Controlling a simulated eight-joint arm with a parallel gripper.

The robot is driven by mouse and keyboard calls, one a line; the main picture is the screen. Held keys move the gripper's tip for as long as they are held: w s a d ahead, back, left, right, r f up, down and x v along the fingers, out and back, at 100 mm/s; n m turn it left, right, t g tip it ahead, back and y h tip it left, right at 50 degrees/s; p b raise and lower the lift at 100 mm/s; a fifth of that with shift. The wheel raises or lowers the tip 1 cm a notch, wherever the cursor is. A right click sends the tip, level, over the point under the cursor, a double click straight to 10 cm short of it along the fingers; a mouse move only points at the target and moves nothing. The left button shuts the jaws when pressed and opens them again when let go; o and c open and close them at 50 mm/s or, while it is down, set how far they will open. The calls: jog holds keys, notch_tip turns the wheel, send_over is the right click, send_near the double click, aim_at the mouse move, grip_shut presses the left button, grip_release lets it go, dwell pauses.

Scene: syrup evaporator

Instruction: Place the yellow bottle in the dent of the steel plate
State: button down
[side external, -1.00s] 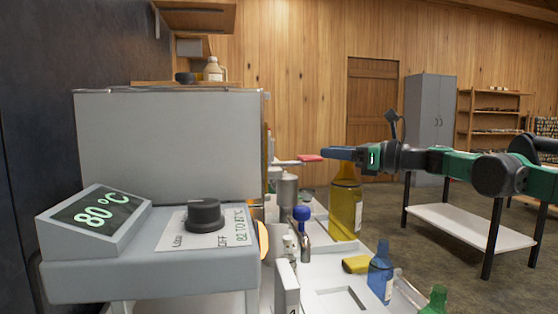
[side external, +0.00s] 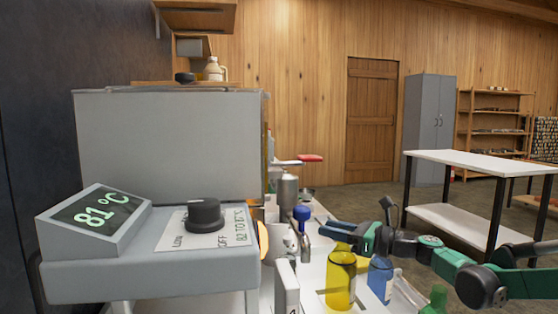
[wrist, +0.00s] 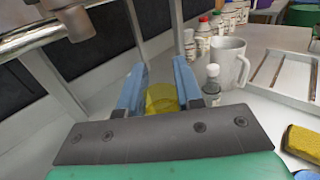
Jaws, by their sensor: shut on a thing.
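The yellow bottle (side external: 341,282) is upright low over the pale plate (side external: 313,284) in the side external view. Its lower end covers the area of the dent, so I cannot tell whether it is seated or just above. In the wrist view the bottle (wrist: 160,98) shows between the two blue fingers of my gripper (wrist: 158,88). The dent is hidden in both views.
A blue bottle (side external: 380,278) stands just right of the yellow one, and a green bottle (side external: 436,300) is at the front right. The wrist view shows a grey mug (wrist: 229,62) and a yellow sponge (wrist: 302,143).

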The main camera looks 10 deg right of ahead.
jog(key=c, duration=0.6)
grip_release()
jog(key=shift+f, duration=0.15)
